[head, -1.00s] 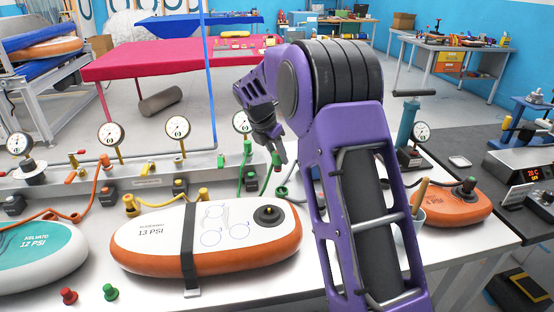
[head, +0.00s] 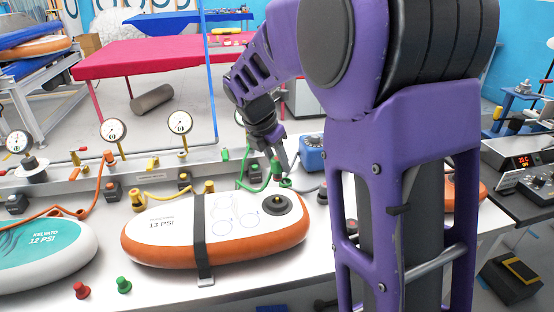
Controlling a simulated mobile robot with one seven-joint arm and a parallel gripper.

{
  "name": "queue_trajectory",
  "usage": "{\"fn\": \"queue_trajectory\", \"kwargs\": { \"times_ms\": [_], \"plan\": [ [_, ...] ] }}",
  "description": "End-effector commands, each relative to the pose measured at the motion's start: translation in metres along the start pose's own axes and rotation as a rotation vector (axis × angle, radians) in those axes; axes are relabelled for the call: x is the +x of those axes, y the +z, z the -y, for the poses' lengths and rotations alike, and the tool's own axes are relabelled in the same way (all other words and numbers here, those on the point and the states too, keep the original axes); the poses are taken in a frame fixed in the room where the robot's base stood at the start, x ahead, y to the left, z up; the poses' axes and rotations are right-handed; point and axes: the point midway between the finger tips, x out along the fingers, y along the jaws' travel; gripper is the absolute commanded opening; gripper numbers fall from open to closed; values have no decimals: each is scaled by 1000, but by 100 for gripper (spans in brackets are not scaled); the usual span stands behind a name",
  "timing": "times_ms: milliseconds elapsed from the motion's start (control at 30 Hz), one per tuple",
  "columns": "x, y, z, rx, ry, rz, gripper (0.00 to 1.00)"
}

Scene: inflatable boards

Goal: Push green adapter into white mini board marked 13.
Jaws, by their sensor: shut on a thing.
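The white mini board (head: 150,238) marked 13 PSI, with an orange rim, lies on the white bench, a black strap around it. Its dark round valve (head: 277,205) is near its right end. My gripper (head: 281,165) points down behind and above the valve, shut on the green adapter (head: 286,183) at the end of a green hose. The adapter is apart from the valve in the picture; its exact height is hard to tell. My arm hides the right part of the bench.
A loose red plug (head: 82,290) and a loose green plug (head: 124,285) stand at the bench front. A teal board (head: 45,255) marked 12 PSI lies left. Gauges and hoses line the manifold behind. A blue box (head: 312,152) stands right of my gripper.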

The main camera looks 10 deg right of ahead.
Motion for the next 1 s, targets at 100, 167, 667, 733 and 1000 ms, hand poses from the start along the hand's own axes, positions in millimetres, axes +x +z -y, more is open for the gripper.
{"fn": "queue_trajectory", "kwargs": {
  "times_ms": [100,167,667,733,1000],
  "plan": [
    [-1,0,0,0,0,0,0],
    [-2,1,0,-1,0,0,0],
    [38,-16,0,-1,0,0,0],
    [44,-18,0,-1,0,0,0],
    [54,-22,0,0,0,0,0]
  ]
}}
